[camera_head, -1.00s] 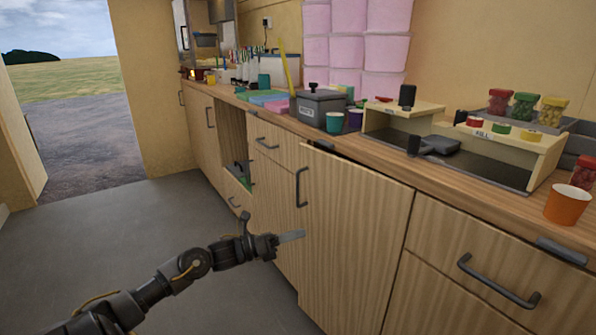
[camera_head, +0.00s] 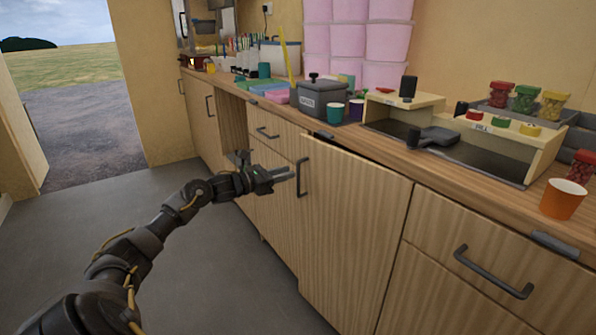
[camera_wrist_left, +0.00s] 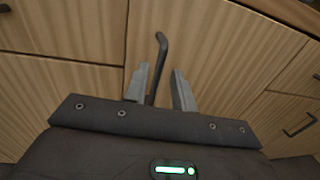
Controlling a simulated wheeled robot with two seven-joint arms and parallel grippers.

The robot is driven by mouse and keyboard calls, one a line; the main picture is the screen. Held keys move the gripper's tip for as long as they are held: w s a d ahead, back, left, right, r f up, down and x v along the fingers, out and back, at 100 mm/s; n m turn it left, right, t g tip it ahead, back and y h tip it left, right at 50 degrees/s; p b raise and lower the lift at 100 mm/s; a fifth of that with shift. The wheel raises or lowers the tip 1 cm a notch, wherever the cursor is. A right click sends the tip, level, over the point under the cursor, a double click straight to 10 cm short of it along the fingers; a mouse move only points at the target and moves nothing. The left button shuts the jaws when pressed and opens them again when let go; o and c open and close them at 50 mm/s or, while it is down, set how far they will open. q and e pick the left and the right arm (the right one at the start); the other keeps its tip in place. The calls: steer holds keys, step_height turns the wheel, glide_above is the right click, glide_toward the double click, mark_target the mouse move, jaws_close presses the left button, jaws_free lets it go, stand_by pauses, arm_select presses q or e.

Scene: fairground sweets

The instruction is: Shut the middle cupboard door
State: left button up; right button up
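The middle cupboard door (camera_head: 352,235) is light wood and stands slightly ajar, with a dark gap along its top below the counter. Its dark bar handle (camera_head: 302,177) is upright near the door's left edge. My left gripper (camera_head: 288,173) is at the handle, in front of the door. In the left wrist view, my gripper's two grey fingers (camera_wrist_left: 159,80) are apart, and the handle (camera_wrist_left: 161,55) shows between them. I cannot tell whether a finger touches the handle or door. My right gripper is not in view.
The wooden counter (camera_head: 400,166) above holds a grey pot (camera_head: 322,97), cups, a till tray and an orange cup (camera_head: 562,199) near its front edge. A drawer (camera_head: 490,260) with a dark handle is right of the door. The floor (camera_head: 90,240) at left is clear.

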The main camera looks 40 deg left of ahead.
mark_target(298, 170)
arm_select(q)
steer(key=shift+x, duration=2.6)
jaws_close()
